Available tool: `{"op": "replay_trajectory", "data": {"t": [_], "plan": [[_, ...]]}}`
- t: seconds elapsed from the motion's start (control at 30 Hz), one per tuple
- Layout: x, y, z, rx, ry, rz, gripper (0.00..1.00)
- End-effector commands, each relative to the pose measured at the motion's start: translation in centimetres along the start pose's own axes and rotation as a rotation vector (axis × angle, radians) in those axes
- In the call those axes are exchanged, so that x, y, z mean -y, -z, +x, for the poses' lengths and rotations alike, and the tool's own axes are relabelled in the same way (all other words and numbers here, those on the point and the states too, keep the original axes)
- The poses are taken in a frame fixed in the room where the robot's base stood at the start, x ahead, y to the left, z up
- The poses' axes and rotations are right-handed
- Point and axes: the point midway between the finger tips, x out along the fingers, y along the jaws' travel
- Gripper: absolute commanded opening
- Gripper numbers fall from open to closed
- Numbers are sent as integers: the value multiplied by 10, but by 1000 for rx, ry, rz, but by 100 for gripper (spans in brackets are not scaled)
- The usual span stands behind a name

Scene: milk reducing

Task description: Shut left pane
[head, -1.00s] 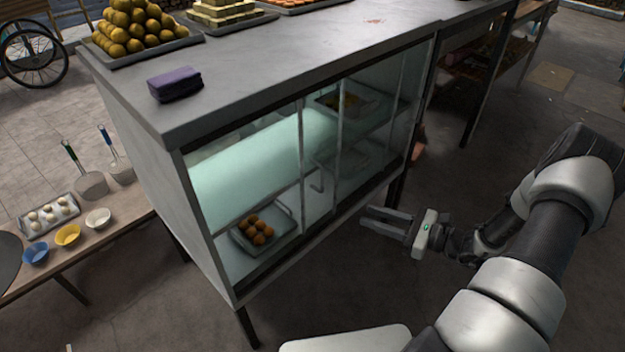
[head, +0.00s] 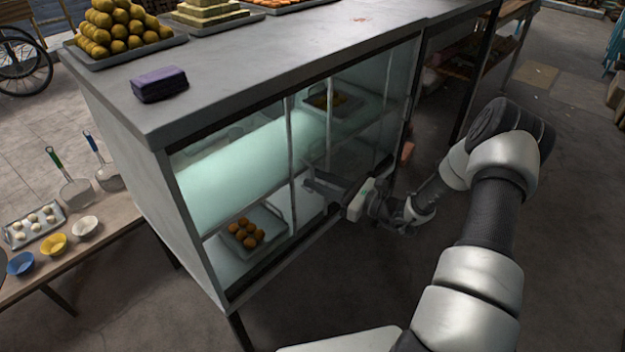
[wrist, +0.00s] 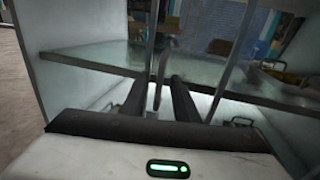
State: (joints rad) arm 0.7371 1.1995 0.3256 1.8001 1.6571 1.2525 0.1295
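The glass-fronted cabinet (head: 150,185) stands with its left side open at the front. The left pane (head: 308,130) is slid to the right, its left frame edge near the middle of the front, overlapping the right pane (head: 365,130). My gripper (head: 312,186) is at the front beside that frame edge. In the wrist view my gripper (wrist: 158,92) has its two dark fingers apart, with the pane's curved metal handle (wrist: 163,72) showing between them. I cannot tell whether a finger touches it.
A tray of brown balls (head: 247,232) lies inside at lower left, and another tray (head: 345,103) sits on the upper shelf. A purple block (head: 160,84) rests on the cabinet top. A low table (head: 105,218) with bowls stands at left. The floor in front is clear.

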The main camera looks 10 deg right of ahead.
Motion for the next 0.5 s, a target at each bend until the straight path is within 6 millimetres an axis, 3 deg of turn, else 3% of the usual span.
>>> {"op": "replay_trajectory", "data": {"t": [0.2, 0.5], "plan": [[0, 0, 20, 1, -1, 0, 27], [0, 0, 22, 0, 0, 0, 27]]}}
